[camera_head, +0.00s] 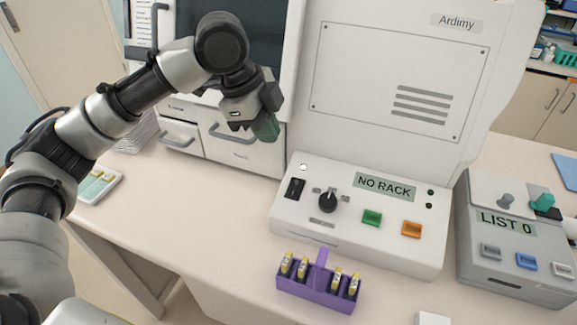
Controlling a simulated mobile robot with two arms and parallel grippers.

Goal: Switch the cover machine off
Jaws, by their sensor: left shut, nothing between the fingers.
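A large white machine labelled Ardimy (385,80) stands on the bench. Its sloping front panel (345,235) shows a NO RACK display (384,187), a black rocker switch (295,188), a dark rotary knob (327,201), a green button (372,217) and an orange button (411,229). No label naming a cover machine is readable, and the switch's position is too small to tell. My left gripper (265,130), with green fingertips, is shut and empty. It hangs above and left of the panel, apart from the switch, in front of another white machine (245,155). My right gripper is not in view.
A purple rack (318,294) with several yellow-topped items stands before the panel. A grey LIST 0 box (515,255) with buttons and a teal part (543,204) is at right. A small tray (97,186) lies at left. The bench left of the panel (205,215) is clear.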

